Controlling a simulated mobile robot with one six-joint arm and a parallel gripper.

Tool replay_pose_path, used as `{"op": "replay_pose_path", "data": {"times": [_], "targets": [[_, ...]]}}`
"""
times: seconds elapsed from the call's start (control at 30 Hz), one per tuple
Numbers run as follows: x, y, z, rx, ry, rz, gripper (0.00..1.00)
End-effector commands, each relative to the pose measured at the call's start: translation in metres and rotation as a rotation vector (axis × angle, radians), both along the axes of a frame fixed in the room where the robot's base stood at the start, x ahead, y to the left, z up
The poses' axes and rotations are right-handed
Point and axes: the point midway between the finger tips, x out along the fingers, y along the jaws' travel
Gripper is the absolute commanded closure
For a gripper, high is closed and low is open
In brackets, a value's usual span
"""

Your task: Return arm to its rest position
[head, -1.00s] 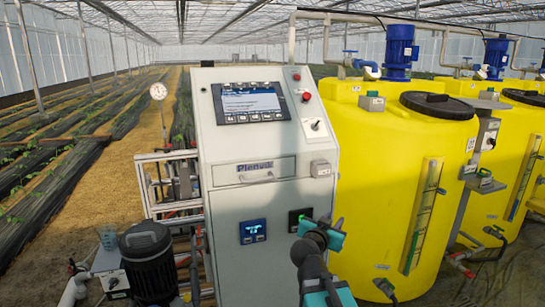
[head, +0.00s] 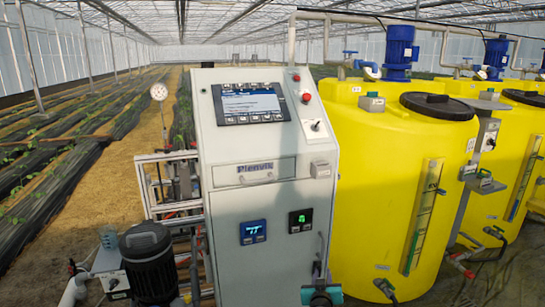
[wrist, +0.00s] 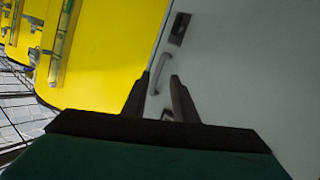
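My gripper (wrist: 158,82) shows in the wrist view with its two dark fingers apart and nothing held between them. Its fingertips point toward the grey cabinet front, where a curved handle (wrist: 163,70) lies beyond them. I cannot tell the distance. In the head view only a teal and black part of my arm shows at the bottom edge, in front of the lower right of the cabinet (head: 225,200). The fingers are not visible there.
A yellow tank (head: 375,200) stands close on the cabinet's right, also in the wrist view (wrist: 110,50). A black pump motor (head: 148,265) and pipes stand at the lower left. Planted rows with open aisles lie farther left.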

Motion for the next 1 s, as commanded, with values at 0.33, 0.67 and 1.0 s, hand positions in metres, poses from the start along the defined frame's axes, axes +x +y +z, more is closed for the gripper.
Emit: {"op": "replay_pose_path", "data": {"times": [0.33,0.67,1.0], "targets": [[-0.042,0.031,-0.114,0.015,0.188,0.207,0.74],[-0.126,0.063,-0.234,0.087,0.481,0.392,0.74],[-0.258,0.076,-0.338,0.183,0.910,0.491,0.74]]}}
